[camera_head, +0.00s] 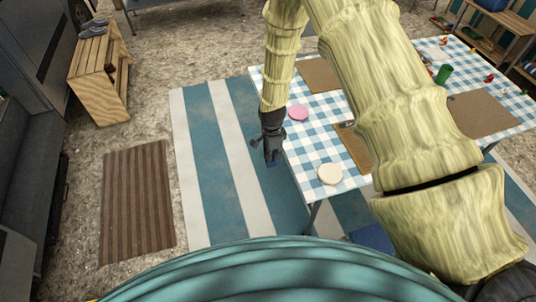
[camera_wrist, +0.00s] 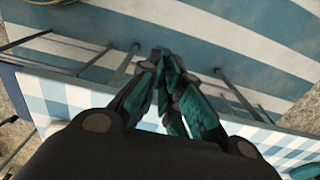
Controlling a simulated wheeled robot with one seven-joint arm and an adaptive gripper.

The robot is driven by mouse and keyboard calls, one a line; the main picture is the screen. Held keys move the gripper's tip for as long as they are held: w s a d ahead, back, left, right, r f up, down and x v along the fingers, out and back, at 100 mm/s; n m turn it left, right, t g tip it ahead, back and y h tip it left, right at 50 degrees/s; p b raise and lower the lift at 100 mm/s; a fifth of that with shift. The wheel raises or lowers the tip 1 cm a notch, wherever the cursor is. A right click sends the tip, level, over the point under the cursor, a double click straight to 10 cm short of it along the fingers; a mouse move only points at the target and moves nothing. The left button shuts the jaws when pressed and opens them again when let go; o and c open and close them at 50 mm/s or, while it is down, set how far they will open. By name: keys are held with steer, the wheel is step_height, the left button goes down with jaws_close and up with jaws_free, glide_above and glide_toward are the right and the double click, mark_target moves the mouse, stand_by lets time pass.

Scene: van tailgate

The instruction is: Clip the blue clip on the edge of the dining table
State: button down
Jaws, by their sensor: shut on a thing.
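The dining table has a blue and white checked top (camera_head: 311,153), and its near left edge runs beside my gripper. My gripper (camera_head: 272,157) hangs just off that edge, to its left, pointing down over the striped rug. It is shut on the blue clip (camera_head: 271,164), of which only a small dark blue bit shows at the fingertips. In the wrist view my gripper (camera_wrist: 163,60) has its fingers together, with a small blue bit of the clip (camera_wrist: 164,51) at the tips. The table edge (camera_wrist: 75,92) crosses below the fingertips. The clip appears apart from the table.
A pink disc (camera_head: 298,113) and a cream disc (camera_head: 330,174) lie near the table's left edge. Brown placemats (camera_head: 482,113) and a green cup (camera_head: 443,74) are on the table. A wooden bench (camera_head: 99,75) stands left. The striped rug (camera_head: 213,150) is clear beside the table.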

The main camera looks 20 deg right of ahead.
mark_target(290, 156)
steer(key=shift+d+f, duration=0.2)
steer(key=shift+d, duration=1.35)
steer(key=shift+w+d, duration=0.15)
steer(key=shift+d, duration=2.1)
stand_by(0.7)
stand_by(0.3)
steer(key=c, duration=1.5)
jaws_free()
steer(key=shift+r, duration=0.1)
step_height(290, 156, up, 12)
steer(key=shift+f, duration=0.1)
